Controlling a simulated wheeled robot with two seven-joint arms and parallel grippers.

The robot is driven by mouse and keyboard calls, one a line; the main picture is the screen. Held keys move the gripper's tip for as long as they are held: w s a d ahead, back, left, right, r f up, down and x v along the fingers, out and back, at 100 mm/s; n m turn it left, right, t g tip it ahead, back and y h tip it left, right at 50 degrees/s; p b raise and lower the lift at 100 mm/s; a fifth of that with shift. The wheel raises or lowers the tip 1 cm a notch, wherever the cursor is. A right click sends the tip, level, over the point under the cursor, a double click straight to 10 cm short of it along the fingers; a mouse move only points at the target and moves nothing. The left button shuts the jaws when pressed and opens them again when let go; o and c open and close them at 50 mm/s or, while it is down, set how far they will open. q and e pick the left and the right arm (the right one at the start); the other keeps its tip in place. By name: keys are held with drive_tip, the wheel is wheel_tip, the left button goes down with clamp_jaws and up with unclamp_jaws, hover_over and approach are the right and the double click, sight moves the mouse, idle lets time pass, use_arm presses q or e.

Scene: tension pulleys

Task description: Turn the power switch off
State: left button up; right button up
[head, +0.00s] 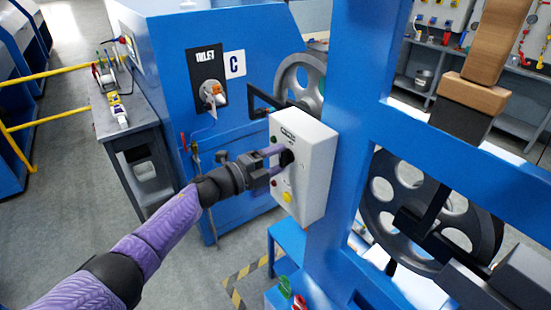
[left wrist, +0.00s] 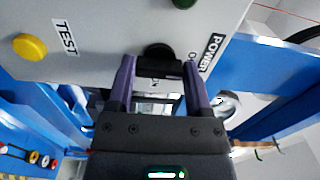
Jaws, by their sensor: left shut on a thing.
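A white control box (head: 312,150) is fixed to the blue machine frame in the middle of the head view. Its black power switch knob (left wrist: 158,51) shows in the left wrist view, beside the POWER label (left wrist: 211,52). My left gripper (head: 284,157) is at the box face, with its purple fingers on both sides of the knob and shut on it. In the left wrist view, the fingertips (left wrist: 158,68) partly cover the knob, so its pointer direction cannot be told.
A yellow button (left wrist: 30,46) sits near the TEST label (left wrist: 66,38), and a green button (left wrist: 185,3) is at the top edge. A blue frame post (head: 348,130) stands right of the box. Large grey pulleys (head: 425,215) are behind the frame. A grey bench (head: 125,125) is at left.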

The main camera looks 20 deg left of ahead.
use_arm(q)
drive_tip(key=o, duration=1.3)
drive_tip(key=v, duration=1)
